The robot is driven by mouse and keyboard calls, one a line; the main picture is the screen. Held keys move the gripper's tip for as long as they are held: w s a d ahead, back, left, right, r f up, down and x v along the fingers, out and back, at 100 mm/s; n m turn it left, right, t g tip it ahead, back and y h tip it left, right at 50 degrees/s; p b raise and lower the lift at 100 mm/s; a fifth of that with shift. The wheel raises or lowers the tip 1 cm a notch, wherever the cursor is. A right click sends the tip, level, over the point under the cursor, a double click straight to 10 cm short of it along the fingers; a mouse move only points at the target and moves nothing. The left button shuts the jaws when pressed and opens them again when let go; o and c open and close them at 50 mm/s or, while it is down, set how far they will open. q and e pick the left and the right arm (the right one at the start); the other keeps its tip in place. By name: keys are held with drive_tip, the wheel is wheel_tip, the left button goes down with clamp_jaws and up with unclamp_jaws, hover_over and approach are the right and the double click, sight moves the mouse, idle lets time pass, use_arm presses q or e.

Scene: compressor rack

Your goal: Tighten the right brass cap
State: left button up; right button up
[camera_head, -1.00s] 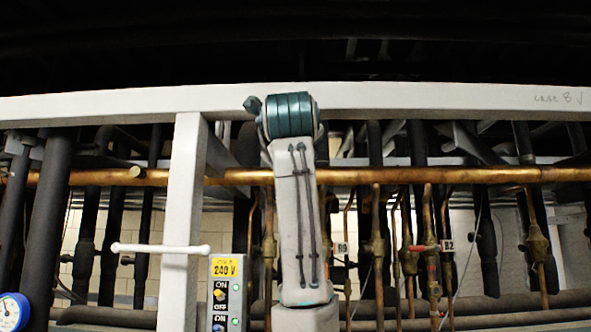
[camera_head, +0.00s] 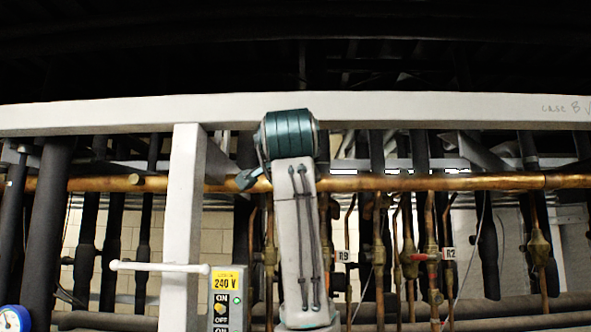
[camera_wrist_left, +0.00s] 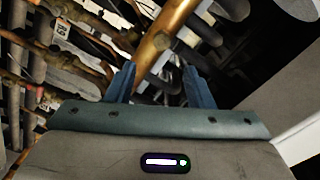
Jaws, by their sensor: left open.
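My left gripper (camera_wrist_left: 160,86) shows in the left wrist view with its two blue fingers apart and nothing held between them. Brass valve bodies stand right of the arm (camera_head: 409,258) and at the far right (camera_head: 540,248). I cannot tell which part is the right brass cap. My right gripper is not in view.
A white beam (camera_head: 420,108) crosses above the pipes, and a white post (camera_head: 182,225) stands left of my arm. A 240 V switch box (camera_head: 226,300), a white bar handle (camera_head: 160,267) and a gauge (camera_head: 12,320) are low left. Dark insulated pipes crowd behind.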

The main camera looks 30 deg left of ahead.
use_arm(q)
drive_tip(key=w+a+n+p, duration=0.5)
drive_tip(key=w+n+p, duration=0.4)
drive_tip(key=n, duration=0.1)
drive_tip(key=shift+a+n, duration=0.35)
drive_tip(key=shift+n, duration=0.05)
drive_tip(key=shift+c, duration=0.2)
